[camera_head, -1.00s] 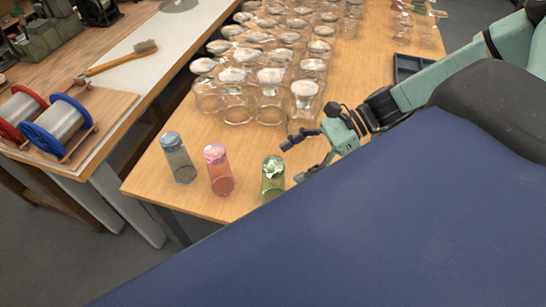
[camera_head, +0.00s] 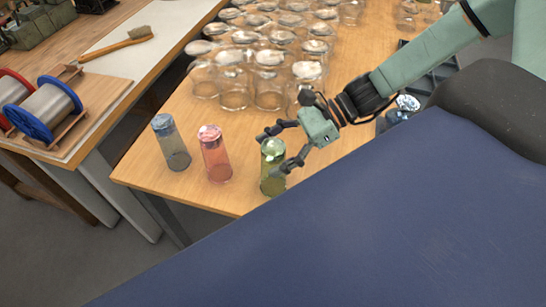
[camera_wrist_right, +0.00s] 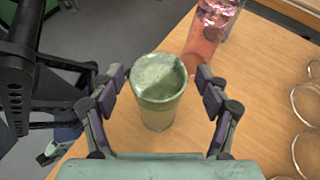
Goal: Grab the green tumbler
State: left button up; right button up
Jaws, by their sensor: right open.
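The green tumbler (camera_head: 272,168) stands upright near the front edge of the wooden table in the head view. It also shows in the right wrist view (camera_wrist_right: 158,95), centred between the fingers. My right gripper (camera_head: 273,147) is open, with one finger on each side of the tumbler's upper part. In the right wrist view the right gripper (camera_wrist_right: 160,80) shows a gap between each fingertip and the glass. A pink tumbler (camera_head: 215,155) stands left of the green one, and a blue-grey tumbler (camera_head: 171,143) stands farther left.
Several clear upturned glasses (camera_head: 232,92) fill the table behind. A dark tray (camera_head: 432,70) lies beyond my right arm. A side bench at the left holds a wire spool (camera_head: 46,112) and a brush (camera_head: 118,44). The wooden table (camera_head: 140,165) is clear at its front left.

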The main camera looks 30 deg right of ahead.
jog(key=shift+s+r, duration=0.1)
jog(key=shift+c, duration=0.4)
jog(key=shift+s, duration=0.1)
jog(key=shift+c, duration=1.4)
jog(key=c, duration=0.9)
jog(key=shift+c, duration=1.4)
